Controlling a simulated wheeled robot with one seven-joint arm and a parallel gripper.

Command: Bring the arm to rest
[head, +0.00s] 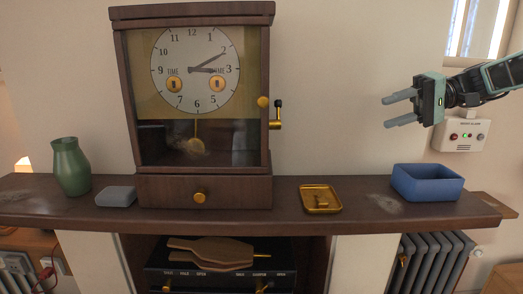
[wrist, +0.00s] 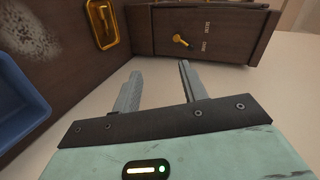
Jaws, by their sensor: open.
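My gripper (head: 390,111) is open and empty in the head view. It is held in the air at the right, above the blue tray and clear of the shelf, with its fingers pointing left toward the clock. In the wrist view my gripper (wrist: 157,75) shows two grey fingers spread apart with nothing between them. My arm reaches in from the right edge of the head view.
The mantel shelf (head: 350,212) holds a wooden clock (head: 123,90), a green vase (head: 70,167), a grey box (head: 116,196), a brass tray (head: 320,199) and a blue tray (head: 428,183). A white wall box (head: 460,134) is behind my arm.

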